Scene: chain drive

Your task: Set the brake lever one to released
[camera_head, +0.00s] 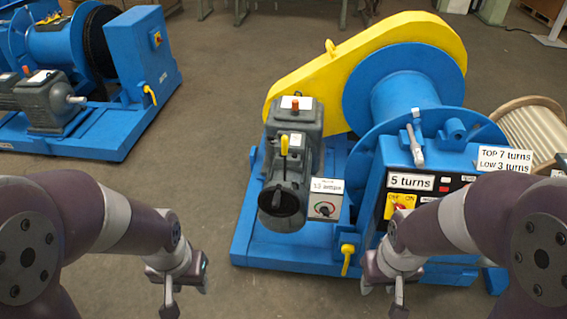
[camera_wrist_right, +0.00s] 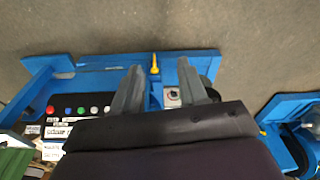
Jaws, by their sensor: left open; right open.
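A yellow-handled lever (camera_head: 284,146) stands upright on the dark grey motor (camera_head: 288,185) of the near blue winch. A second lever, with a pale grey handle (camera_head: 417,150), is on the blue housing above the "5 turns" sign. I cannot tell which is brake lever one. My left gripper (camera_head: 186,295) is open and empty over the floor, left of the winch. My right gripper (camera_head: 383,288) is open and empty in front of the winch's control box. In the right wrist view, its open fingers (camera_wrist_right: 162,85) show with nothing between them.
A yellow hook-shaped handle (camera_head: 347,258) is low on the winch's front; it also shows in the right wrist view (camera_wrist_right: 155,64). A control panel (camera_head: 408,200) has a yellow ON/OFF switch. Another blue winch (camera_head: 100,130) stands at the left. Bare floor (camera_head: 215,100) lies between them.

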